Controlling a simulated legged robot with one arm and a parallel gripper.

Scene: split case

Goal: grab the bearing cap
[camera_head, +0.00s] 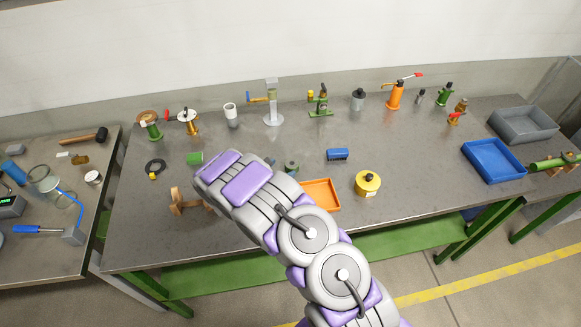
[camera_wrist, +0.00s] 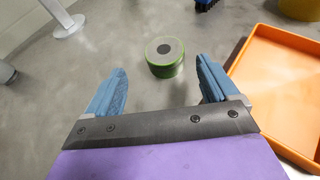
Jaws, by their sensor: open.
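A short round green piece with a grey top and a dark centre (camera_wrist: 166,58) stands upright on the grey bench; it looks like the bearing cap. It also shows in the camera_head view (camera_head: 291,167), small and just beyond my arm. My gripper (camera_wrist: 161,66) is open, with its two blue fingers spread apart. In the wrist view the green piece lies ahead, between the fingertips in the picture, with nothing held. I cannot tell the exact gap to it. In the camera_head view my arm hides most of the gripper.
An orange tray (camera_wrist: 274,68) lies close on the right of the green piece. A blue brush-like block (camera_head: 337,154) and a yellow pot (camera_head: 367,183) stand farther right. A green cylinder (camera_head: 195,158) and a wooden piece (camera_head: 178,200) are at left. Several tools line the back.

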